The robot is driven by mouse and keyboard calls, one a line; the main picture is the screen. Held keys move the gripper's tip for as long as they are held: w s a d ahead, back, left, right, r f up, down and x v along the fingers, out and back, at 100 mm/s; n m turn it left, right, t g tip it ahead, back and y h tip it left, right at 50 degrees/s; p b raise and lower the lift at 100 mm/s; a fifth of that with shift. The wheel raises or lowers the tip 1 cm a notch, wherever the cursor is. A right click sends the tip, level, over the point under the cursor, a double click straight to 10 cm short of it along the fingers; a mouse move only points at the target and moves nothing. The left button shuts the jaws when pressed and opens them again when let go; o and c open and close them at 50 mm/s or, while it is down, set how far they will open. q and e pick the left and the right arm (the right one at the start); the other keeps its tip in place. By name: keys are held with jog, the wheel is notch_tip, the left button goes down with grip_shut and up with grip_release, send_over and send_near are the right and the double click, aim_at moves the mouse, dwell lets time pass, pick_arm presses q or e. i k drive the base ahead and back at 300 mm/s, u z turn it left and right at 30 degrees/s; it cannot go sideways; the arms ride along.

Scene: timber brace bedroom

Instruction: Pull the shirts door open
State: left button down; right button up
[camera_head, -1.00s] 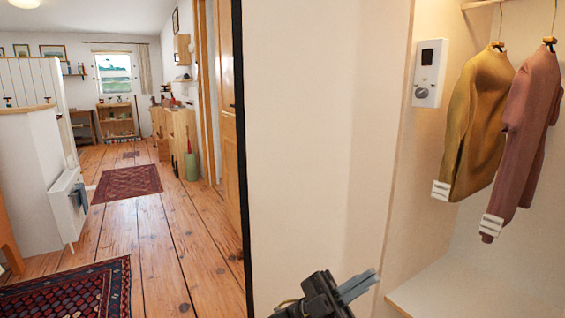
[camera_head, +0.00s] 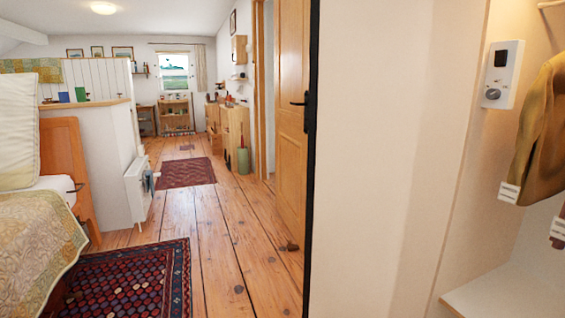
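A mustard shirt (camera_head: 543,135) hangs at the right edge of the view, inside a pale open compartment. Only a sliver of a second, reddish shirt (camera_head: 558,228) shows beside it, cut off by the frame edge. A tall cream panel (camera_head: 375,160) with a black edge (camera_head: 312,170) stands upright to the left of the compartment. I cannot tell whether this panel is the shirts door or a fixed side. No handle shows on it. Neither of my grippers is in view.
A wooden door (camera_head: 291,110) with a dark handle stands left of the panel. A bed (camera_head: 35,235), a patterned rug (camera_head: 130,280) and a white heater (camera_head: 138,188) are at the left. A white wall device (camera_head: 501,73) is at right.

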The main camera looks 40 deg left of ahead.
aim_at(392, 82)
jog(key=u, duration=0.45)
jog(key=k, duration=1)
jog(key=z, duration=0.25)
jog(key=i, duration=0.6)
jog(key=z, duration=0.9)
jog(key=i, duration=1.5)
jog(key=u, duration=1.15)
jog(key=i, duration=0.4)
jog(key=u, duration=0.4)
